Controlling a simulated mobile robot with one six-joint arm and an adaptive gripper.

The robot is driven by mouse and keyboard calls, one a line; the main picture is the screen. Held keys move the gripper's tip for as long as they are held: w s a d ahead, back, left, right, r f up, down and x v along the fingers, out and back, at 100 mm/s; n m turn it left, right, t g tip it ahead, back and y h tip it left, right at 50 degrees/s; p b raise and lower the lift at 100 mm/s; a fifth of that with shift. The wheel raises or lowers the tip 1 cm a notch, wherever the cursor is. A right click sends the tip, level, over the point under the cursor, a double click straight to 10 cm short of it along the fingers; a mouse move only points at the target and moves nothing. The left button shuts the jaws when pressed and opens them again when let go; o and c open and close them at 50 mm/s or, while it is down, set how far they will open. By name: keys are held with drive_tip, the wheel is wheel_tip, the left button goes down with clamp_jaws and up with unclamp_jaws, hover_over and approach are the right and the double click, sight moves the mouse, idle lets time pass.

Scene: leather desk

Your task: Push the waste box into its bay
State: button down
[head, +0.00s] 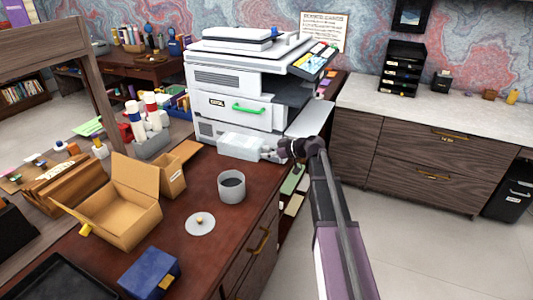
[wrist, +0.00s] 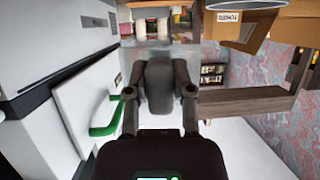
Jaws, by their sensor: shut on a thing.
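The waste box, a pale translucent box (head: 238,146), is at the foot of the white printer (head: 230,82), below the drawer with the green handle (head: 249,109). It stands out in front of the printer's lower face; whether its rear edge is inside a bay is hidden. My gripper (head: 269,154) is shut on the box's right end. In the wrist view, my dark fingers (wrist: 158,75) close together against the clear box (wrist: 160,54). The green handle (wrist: 105,118) shows beside them.
A grey mug (head: 231,187) and a round white lid (head: 200,222) stand on the desk in front. An open cardboard box (head: 118,205) is at left, and a blue box (head: 149,272) is nearer. White bottles (head: 150,118) stand left of the printer.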

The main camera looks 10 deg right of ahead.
wheel_tip(320, 180, up, 9)
drive_tip(key=d+n+g+y+p, duration=0.1)
drive_tip(key=d+n+g+p, duration=0.1)
drive_tip(key=p, duration=0.6)
drive_tip(key=shift+s+n+g+y, duration=0.3)
drive_tip(key=shift+s+n+g, duration=0.1)
drive_tip(key=shift+s+g, duration=0.1)
